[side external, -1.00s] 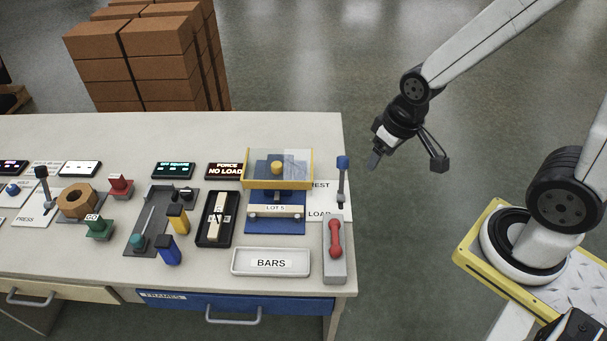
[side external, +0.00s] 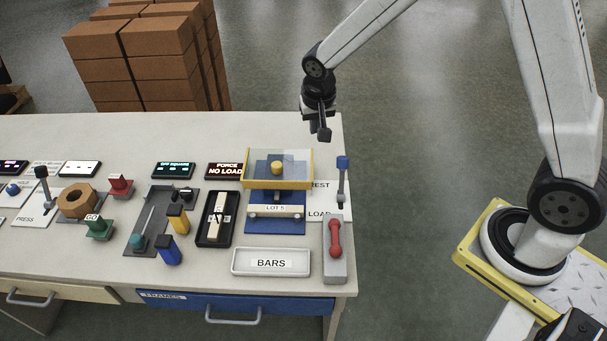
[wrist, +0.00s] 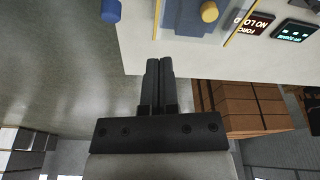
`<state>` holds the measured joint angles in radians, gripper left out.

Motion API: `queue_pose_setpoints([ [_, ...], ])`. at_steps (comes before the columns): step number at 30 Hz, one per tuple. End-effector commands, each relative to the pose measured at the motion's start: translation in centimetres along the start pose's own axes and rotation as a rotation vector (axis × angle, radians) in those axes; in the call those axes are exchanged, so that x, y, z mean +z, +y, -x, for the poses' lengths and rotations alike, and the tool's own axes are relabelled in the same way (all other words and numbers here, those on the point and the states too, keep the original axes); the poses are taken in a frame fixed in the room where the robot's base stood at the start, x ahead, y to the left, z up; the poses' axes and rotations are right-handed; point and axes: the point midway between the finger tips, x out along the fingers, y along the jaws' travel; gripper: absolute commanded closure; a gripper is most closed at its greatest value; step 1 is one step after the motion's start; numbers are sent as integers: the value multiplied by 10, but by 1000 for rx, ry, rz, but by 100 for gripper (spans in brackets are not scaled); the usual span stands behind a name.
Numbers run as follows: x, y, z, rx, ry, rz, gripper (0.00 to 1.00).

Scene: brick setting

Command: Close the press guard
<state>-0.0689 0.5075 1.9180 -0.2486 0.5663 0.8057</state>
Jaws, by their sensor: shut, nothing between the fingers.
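The press guard (side external: 246,181) is a clear box with a yellow frame, raised over the rear of the blue press (side external: 294,226). A yellow cylinder shows through it. A bar labelled LOT 5 (side external: 262,211) lies across the press in front of the guard, uncovered. My gripper (side external: 323,136) is above the table's back right corner, behind and right of the guard, touching nothing. In the wrist view my gripper (wrist: 159,64) has its fingers together and empty, and the guard's yellow edge (wrist: 240,22) shows at the top.
A blue-knobbed lever (side external: 342,165) stands right of the guard. A red-handled switch (side external: 335,240) is at the front right. A BARS tray (side external: 240,271) lies in front of the press. Display boxes (side external: 222,171) and fixtures fill the left. Stacked bricks (side external: 150,70) stand behind the table.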

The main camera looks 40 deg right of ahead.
Motion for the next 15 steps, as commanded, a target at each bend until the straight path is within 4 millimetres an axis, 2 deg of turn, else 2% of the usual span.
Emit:
queue_pose_setpoints([
  [6, -35, -30, -31, 54, 27, -181, 100],
  [15, -70, -62, -69, 108, 92, -414, 100],
])
